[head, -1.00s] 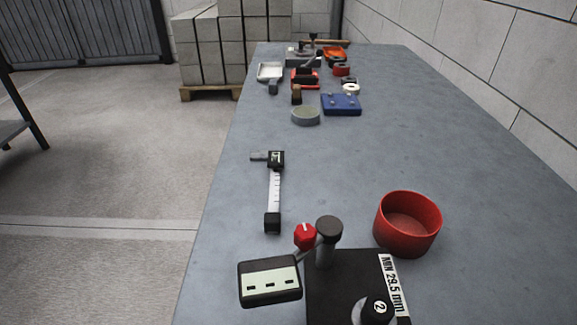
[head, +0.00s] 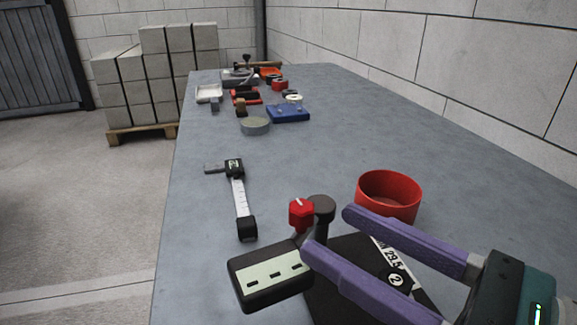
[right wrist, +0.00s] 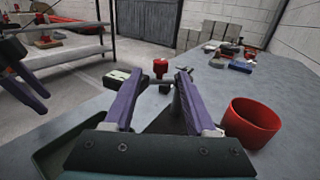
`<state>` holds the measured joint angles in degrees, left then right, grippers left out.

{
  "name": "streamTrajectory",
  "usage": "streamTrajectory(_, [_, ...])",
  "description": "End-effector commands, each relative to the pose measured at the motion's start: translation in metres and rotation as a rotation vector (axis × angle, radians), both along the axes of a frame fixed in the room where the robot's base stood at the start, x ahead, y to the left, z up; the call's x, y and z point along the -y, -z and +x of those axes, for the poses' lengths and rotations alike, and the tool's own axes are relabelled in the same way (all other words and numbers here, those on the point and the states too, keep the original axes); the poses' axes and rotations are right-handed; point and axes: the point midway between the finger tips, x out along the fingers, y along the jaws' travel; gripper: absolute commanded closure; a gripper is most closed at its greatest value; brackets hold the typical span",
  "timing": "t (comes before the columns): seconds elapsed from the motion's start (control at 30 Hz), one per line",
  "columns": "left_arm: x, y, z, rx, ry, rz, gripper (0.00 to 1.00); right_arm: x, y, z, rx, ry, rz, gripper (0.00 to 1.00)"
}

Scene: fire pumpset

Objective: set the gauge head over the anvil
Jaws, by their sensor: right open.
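The gauge head (head: 270,277), a dark box with a pale face and three dark slots, is at the lower middle. It hangs to the left of a dark-capped post (head: 321,207), and a red knob (head: 301,214) stands beside the post. The black base (head: 345,255) bears a min 29.5 label and a round black piece marked 2 (head: 395,280), perhaps the anvil; the head is left of it. My right gripper (head: 328,232) is open, its purple fingers over the base near post and knob. The right wrist view shows the red knob (right wrist: 160,67) between the fingertips. My left gripper (right wrist: 30,75) shows partly at that view's left.
A red cup (head: 389,196) stands right of the base. A caliper-like tool (head: 241,205) lies to the left. Farther back are a grey round dish (head: 255,126), a blue block (head: 289,113) and several small things. The bench middle is clear.

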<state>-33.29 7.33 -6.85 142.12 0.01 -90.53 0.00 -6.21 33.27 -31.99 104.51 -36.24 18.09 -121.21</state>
Motion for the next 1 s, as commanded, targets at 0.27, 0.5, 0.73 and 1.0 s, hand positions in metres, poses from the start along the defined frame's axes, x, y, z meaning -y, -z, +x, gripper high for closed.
streamTrajectory(0.27, [0.001,-0.004,0.0,0.0,-0.002,-0.004,0.44,-0.041,-0.003,0.035,-0.001,0.003,0.007,0.44])
streamTrajectory(0.5, [0.003,-0.004,0.001,0.001,-0.007,-0.012,0.44,-0.063,-0.001,0.052,-0.004,0.003,0.006,0.44])
streamTrajectory(0.73, [0.003,-0.004,0.001,0.001,-0.008,-0.012,0.44,-0.066,-0.001,0.055,-0.005,0.003,0.005,0.44])
streamTrajectory(1.0, [0.003,-0.004,0.001,0.001,-0.007,-0.011,0.44,-0.066,-0.001,0.055,-0.005,0.003,0.005,0.63])
